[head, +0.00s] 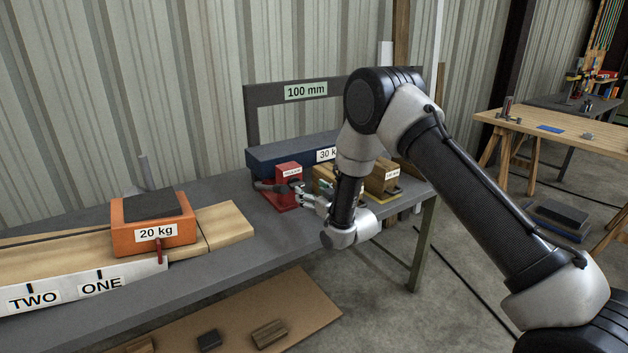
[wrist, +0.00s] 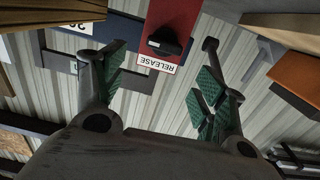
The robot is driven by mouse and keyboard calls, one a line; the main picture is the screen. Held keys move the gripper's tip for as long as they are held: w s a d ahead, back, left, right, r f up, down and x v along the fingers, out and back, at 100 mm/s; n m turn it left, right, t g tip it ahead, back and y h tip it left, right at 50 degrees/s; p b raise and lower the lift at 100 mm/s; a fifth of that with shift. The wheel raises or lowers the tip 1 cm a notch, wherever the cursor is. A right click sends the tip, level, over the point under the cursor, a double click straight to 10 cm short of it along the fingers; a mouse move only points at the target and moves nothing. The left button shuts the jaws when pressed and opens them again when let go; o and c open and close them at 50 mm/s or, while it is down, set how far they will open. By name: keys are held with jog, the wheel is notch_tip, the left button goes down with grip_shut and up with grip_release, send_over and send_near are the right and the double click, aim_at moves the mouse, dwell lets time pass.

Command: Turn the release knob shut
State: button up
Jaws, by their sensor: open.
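The red jack block (head: 288,172) stands on the grey bench, in front of the blue 30 kg weight. In the wrist view, its red body (wrist: 178,14) carries the black release knob (wrist: 166,41) beside an upside-down white RELEASE label (wrist: 155,63). In the head view the knob is too small to make out behind my gripper (head: 304,196). My gripper also shows in the wrist view (wrist: 162,62). It is open and empty, its green-padded fingers spread either side of the knob in the picture. I cannot see any contact with the knob.
The blue 30 kg weight (head: 275,153) lies behind the red block. Wooden blocks (head: 381,178) stand to its right. An orange 20 kg box (head: 152,237) sits left on boards. A dark frame marked 100 mm (head: 250,112) rises behind. The bench front is mostly clear.

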aim_at(296, 185)
jog(key=f+x, duration=0.1)
jog(key=x, duration=0.7)
jog(key=shift+f, duration=0.15)
jog(key=shift+a, duration=0.1)
jog(key=shift+c, duration=0.2)
jog(key=c, duration=1)
